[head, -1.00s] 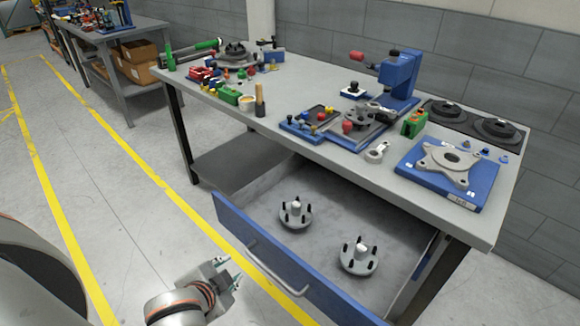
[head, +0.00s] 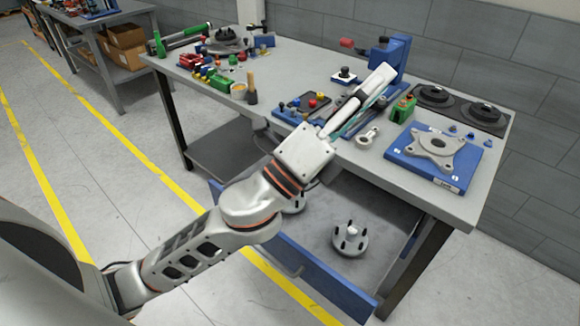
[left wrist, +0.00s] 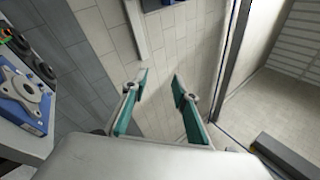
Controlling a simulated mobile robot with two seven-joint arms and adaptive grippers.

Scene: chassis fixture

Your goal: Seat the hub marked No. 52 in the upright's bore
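Two grey hubs with dark studs are in the open drawer. One hub (head: 350,240) is in plain view; the other hub (head: 295,203) is mostly hidden behind my left arm. I cannot read a number on either. The upright (head: 437,146), a grey lobed plate with a round bore, lies on a blue fixture (head: 408,160) at the bench's right end. It also shows at the left edge of the left wrist view (left wrist: 22,88). My left gripper (head: 384,86) is raised above the bench, left of the upright. Its teal-padded fingers are apart and empty in the left wrist view (left wrist: 160,84).
The blue drawer (head: 325,283) stands open below the bench. A blue press (head: 393,57), a green-and-red item (head: 402,108), a metal ring part (head: 367,137) and dark round parts (head: 487,112) stand on the bench. Tools crowd its left end.

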